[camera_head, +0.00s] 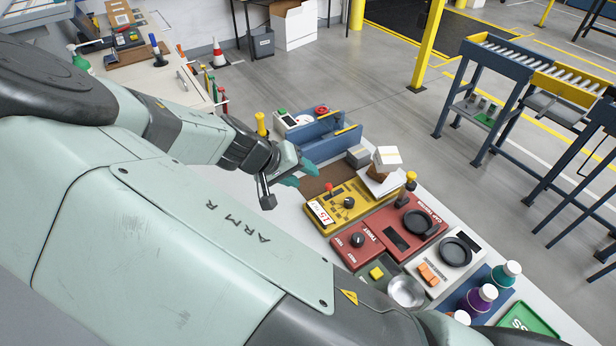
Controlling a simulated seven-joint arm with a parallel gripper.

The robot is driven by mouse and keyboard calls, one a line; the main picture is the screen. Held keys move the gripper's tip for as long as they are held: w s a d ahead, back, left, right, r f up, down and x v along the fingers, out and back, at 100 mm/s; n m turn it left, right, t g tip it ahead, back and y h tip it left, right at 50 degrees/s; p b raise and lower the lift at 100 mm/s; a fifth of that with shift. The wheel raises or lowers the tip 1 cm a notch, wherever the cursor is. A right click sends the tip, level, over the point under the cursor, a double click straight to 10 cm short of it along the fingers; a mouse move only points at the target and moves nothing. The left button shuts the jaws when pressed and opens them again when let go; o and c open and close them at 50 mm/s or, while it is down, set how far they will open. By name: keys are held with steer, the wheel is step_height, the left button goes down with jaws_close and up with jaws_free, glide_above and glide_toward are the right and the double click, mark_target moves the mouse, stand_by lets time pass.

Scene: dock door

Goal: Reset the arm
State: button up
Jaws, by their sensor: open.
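My arm crosses the left and lower part of the view. My gripper (308,174) is at its end, above the back left part of the work table. Its teal fingertips are apart and nothing shows between them. A yellow device (352,203) with a red knob and a display lies just right of and below the gripper. I cannot tell the exact height of the gripper over the table.
A blue tote (322,146) and a grey box (358,156) stand behind the gripper. Bottles with white caps (504,275), a metal bowl (406,291) and a green tray (526,321) fill the front right. A roller conveyor (500,62) stands at right. The floor between is clear.

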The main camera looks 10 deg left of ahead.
stand_by(0.5)
steer(key=s+d+r+m+g+y, duration=0.2)
steer(key=s+d+r+y, duration=0.1)
steer(key=d+r, duration=0.55)
steer(key=s+d+r+m+g+y, duration=0.2)
steer(key=s+d+r+y, duration=0.3)
steer(key=r, duration=0.7)
steer(key=s+d+r+t+h, duration=0.2)
steer(key=s+d+r+t, duration=0.1)
steer(key=s+d+r, duration=0.7)
steer(key=shift+s+d+r+t, duration=0.15)
steer(key=shift+s+r+t, duration=0.2)
steer(key=shift+s, duration=0.75)
stand_by(0.6)
